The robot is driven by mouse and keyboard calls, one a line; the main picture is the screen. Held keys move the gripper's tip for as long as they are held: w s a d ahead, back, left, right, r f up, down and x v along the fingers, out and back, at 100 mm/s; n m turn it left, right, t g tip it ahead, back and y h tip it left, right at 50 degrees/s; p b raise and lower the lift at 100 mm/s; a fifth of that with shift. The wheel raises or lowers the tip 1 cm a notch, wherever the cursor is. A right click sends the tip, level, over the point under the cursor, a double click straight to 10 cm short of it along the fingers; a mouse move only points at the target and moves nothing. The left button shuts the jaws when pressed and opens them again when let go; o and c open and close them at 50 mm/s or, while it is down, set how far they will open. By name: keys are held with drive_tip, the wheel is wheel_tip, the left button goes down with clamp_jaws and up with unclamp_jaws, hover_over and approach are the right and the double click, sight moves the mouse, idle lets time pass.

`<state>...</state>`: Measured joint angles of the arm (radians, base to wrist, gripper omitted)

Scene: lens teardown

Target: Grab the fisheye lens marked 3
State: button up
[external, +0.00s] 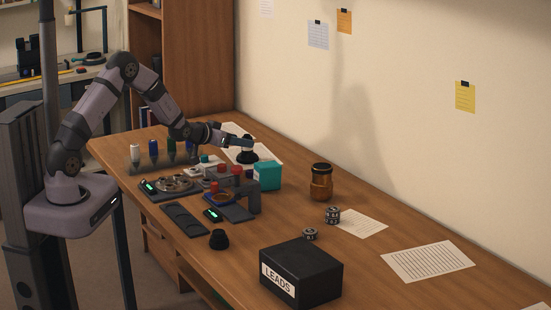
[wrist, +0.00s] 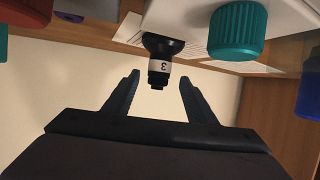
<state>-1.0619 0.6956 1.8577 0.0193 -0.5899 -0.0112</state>
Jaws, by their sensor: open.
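The lens marked 3 (wrist: 160,66) shows in the wrist view as a small black stepped cylinder with a white band that bears the digit. Its wider end is against a pale block (wrist: 195,18), and its narrow end points toward my gripper. My gripper (wrist: 159,80) is open, with one finger on each side of the lens's narrow end and a visible gap on both sides. Nothing is held. In the external view my gripper (external: 243,144) is over the far part of the bench, by a black round-based object (external: 247,157). I cannot make out the marked lens there.
A ribbed green cap (wrist: 238,32) is close to the right finger in the wrist view. A teal box (external: 267,175) stands near my gripper. An amber jar (external: 321,182), a black LEADS box (external: 301,272) and small parts are nearer the front.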

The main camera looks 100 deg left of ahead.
drive_tip(key=shift+p+x, duration=0.5)
drive_tip(key=shift+x, duration=1.65)
drive_tip(key=shift+d+f, duration=0.1)
drive_tip(key=shift+f, duration=0.05)
drive_tip(key=c, duration=1.2)
wheel_tip(320, 180, up, 10)
drive_tip(key=shift+r+b, duration=0.1)
drive_tip(key=shift+b, duration=0.65)
